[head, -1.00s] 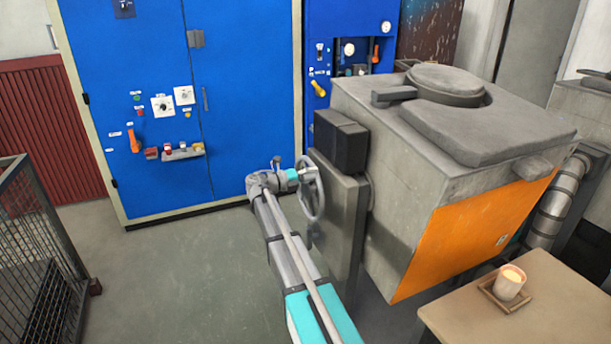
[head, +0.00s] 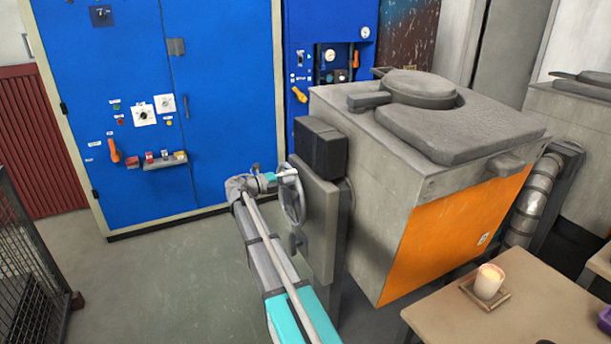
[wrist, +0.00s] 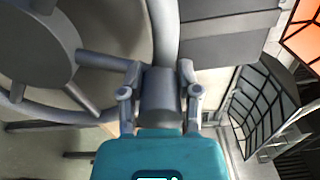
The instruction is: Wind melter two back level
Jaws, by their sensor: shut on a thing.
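A grey melter (head: 360,215) with an orange front panel (head: 450,235) and a round lid (head: 420,88) stands at the centre right in the head view. Its body looks tilted, and I can read no number on it. A grey handwheel (head: 300,205) is on the left side of its stand. My gripper (head: 275,177) is at the wheel's upper left rim. In the wrist view, the fingers of my gripper (wrist: 160,95) are shut on a grey part at the wheel's rim; the wheel (wrist: 105,118) fills the left side.
A blue cabinet (head: 215,80) with knobs and an orange handle stands behind. A wooden table (head: 450,315) with a candle (head: 489,281) is at the front right. A wire cage (head: 30,270) is at the left. A second grey unit (head: 570,115) stands at the back right. The floor between is clear.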

